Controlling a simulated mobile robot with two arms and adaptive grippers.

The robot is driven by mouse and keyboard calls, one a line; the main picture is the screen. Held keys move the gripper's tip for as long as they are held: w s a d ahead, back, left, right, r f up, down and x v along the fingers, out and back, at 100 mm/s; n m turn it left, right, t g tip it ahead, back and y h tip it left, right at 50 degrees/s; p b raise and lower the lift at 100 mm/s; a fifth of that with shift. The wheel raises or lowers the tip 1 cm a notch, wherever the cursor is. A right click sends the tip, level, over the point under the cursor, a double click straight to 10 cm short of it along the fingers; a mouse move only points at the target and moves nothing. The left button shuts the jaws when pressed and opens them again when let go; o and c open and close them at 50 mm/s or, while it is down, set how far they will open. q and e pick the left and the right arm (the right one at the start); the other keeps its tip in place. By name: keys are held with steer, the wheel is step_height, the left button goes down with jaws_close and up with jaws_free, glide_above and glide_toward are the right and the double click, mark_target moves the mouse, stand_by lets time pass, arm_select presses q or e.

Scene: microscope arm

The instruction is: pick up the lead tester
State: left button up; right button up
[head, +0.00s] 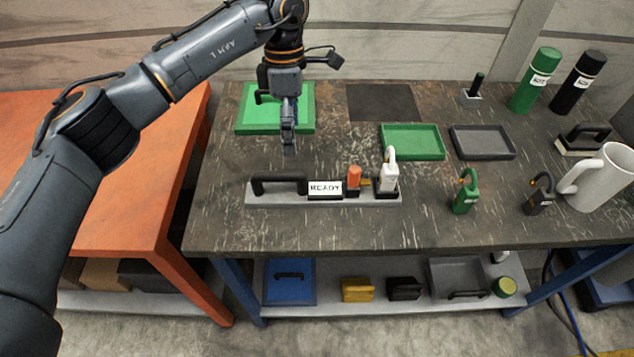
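A long grey bar-shaped unit (290,200) lies near the front of the dark worktable; it looks like the lead tester. It has a black handle (278,184) at its left end and a white READY label. An orange plug-like piece (354,177) and a white padlock-shaped piece (389,176) stand at its right end. My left gripper (289,148) points down above and behind the handle, apart from it. Its fingers are seen edge-on, so the gap between them cannot be judged. Nothing shows in them. My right gripper is not in view.
A green case (245,122) lies behind my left gripper. Green (412,155) and grey (483,155) trays sit behind the unit's right side. Green (465,197) and black (538,200) padlock-shaped pieces and a white mug (604,180) stand to the right. An orange table (130,205) adjoins at left.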

arm_select(q)
steer(key=p, duration=0.2)
glide_above(295, 190)
steer(key=w, duration=0.1)
steer(key=f, duration=0.8)
steer(key=shift+w+a, duration=0.2)
steer(key=f+p, duration=0.1)
steer(key=f, duration=0.1)
steer(key=s+f+p, duration=0.1)
steer(key=f, duration=0.1)
steer(key=shift+s+d+f, duration=0.15)
steer(key=shift+f, duration=0.4)
steer(key=c, duration=1.7)
steer(key=shift+r, duration=0.1)
jaws_close()
steer(key=shift+s, duration=0.1)
